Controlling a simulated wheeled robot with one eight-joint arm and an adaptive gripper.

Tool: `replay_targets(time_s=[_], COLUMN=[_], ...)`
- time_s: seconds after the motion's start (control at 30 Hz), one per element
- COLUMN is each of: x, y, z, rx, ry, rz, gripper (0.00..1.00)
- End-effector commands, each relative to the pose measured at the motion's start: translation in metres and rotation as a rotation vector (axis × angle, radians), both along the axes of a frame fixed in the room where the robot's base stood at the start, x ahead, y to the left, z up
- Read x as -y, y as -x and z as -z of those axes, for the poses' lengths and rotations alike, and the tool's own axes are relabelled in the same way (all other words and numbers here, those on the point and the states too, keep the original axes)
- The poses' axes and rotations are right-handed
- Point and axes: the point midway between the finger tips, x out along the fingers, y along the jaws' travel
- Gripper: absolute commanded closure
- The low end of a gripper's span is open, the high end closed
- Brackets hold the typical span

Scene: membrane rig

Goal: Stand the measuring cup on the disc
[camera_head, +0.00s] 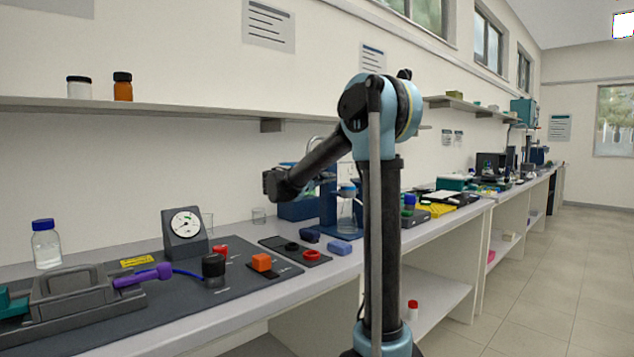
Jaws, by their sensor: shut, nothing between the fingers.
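I cannot tell which is the disc. My gripper (270,184) is at the end of the dark arm, above the back of the bench. It looks shut and empty; its fingers are hard to make out.
A flask (346,214) stands at the blue stand. A shelf runs above.

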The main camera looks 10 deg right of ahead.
Motion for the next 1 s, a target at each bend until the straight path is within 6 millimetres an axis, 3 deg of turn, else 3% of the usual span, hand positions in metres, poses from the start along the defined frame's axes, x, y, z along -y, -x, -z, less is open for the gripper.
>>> replay_targets(time_s=[0.53, 0.8, 1.0], x=[0.01, 0.03, 0.029], y=[0.002, 0.006, 0.005], z=[0.0, 0.0, 0.0], rx=[0.0, 0.0, 0.0], ry=[0.0, 0.0, 0.0], rz=[0.0, 0.0, -0.001], gripper=[1.0, 1.0, 1.0])
